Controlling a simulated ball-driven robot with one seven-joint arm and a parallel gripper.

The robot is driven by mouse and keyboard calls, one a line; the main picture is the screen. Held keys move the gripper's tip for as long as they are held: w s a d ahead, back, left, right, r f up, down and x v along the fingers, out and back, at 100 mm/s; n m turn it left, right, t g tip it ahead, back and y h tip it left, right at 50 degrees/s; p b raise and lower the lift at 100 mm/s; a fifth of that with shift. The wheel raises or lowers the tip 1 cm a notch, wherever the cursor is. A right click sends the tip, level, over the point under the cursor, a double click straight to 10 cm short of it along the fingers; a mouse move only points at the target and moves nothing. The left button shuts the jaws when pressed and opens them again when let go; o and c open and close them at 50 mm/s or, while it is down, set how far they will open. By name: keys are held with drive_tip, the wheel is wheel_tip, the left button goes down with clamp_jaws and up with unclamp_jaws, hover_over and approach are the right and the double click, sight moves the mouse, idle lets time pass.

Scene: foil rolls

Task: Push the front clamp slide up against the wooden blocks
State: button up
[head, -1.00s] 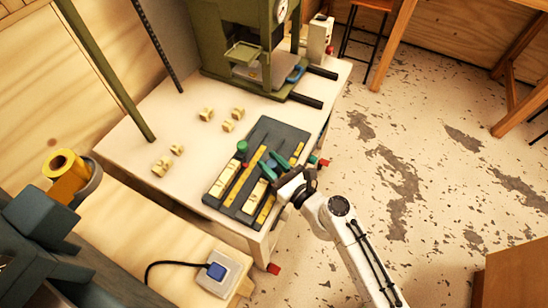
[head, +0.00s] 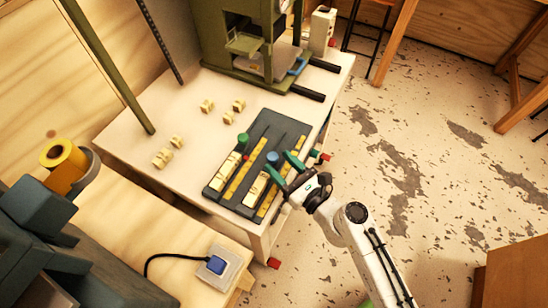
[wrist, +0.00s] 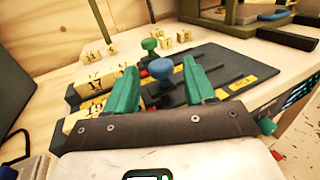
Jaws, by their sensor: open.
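A dark clamp board (head: 293,126) lies on the white table. Its front slide has a blue knob (head: 272,158); its back slide has a green knob (head: 243,140). Pale wooden blocks stand in a front row (head: 256,190) and a back row (head: 229,171), left of the knobs. My gripper (head: 284,168) is open and empty at the board's front edge. In the wrist view its green fingers (wrist: 160,88) are spread, with the blue knob (wrist: 160,69) showing between and beyond them. The left finger hides the space between front blocks (wrist: 84,114) and slide, so I cannot tell whether they touch.
Several loose wooden blocks (head: 207,106) lie on the table (head: 150,110) behind the board. A green press (head: 250,45) stands at the back, with dark bars (head: 308,94) projecting right. Open floor lies right of the table.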

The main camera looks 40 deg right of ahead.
drive_tip(key=s+b, duration=0.1)
drive_tip(key=s, duration=0.5)
drive_tip(key=shift+s+a+b, duration=0.15)
drive_tip(key=shift+s+b, duration=0.25)
